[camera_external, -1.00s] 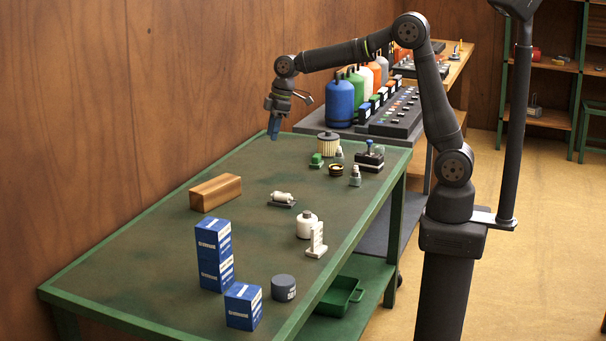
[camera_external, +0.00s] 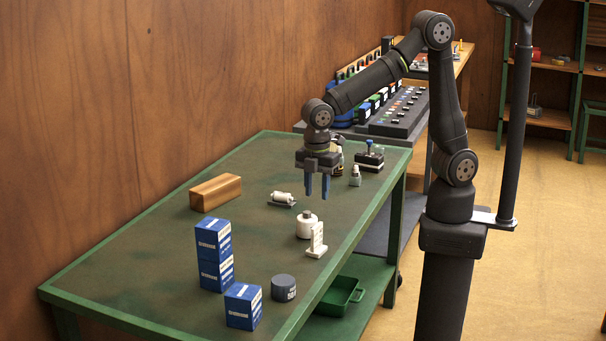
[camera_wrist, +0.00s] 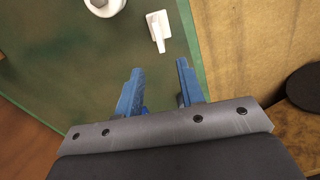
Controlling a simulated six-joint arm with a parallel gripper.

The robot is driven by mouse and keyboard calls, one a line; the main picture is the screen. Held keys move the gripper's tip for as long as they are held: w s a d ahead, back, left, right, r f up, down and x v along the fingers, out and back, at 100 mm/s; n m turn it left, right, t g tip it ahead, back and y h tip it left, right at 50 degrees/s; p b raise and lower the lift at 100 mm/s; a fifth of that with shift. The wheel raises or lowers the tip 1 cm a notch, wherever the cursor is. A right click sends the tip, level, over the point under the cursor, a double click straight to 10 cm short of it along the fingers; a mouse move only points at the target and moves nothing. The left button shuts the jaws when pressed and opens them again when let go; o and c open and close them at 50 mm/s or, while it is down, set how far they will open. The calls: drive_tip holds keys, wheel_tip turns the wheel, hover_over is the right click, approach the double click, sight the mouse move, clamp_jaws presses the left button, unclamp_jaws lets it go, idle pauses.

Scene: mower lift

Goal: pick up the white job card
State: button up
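The white job card (camera_external: 317,236) stands upright in a small white holder near the right edge of the green table (camera_external: 150,262). In the wrist view the white job card (camera_wrist: 158,26) shows at the top, beyond my fingertips. My gripper (camera_external: 317,189) points down and hangs above the table, higher than the card and a little behind it. In the wrist view my gripper (camera_wrist: 160,84) has its two blue fingers apart with nothing between them.
A white round container (camera_external: 306,226) stands close beside the card on the left. A grey can (camera_external: 283,288), blue boxes (camera_external: 243,306) and a wooden block (camera_external: 215,192) stand elsewhere on the table. The table's right edge is near the card.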

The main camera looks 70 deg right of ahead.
sight(316, 226)
wheel_tip(316, 226, down, 10)
drive_tip(key=shift+r, duration=0.1)
drive_tip(key=shift+d+f, duration=0.15)
drive_tip(key=shift+f, duration=1.15)
drive_tip(key=shift+d+f, duration=0.1)
drive_tip(key=shift+f, duration=1.15)
clamp_jaws()
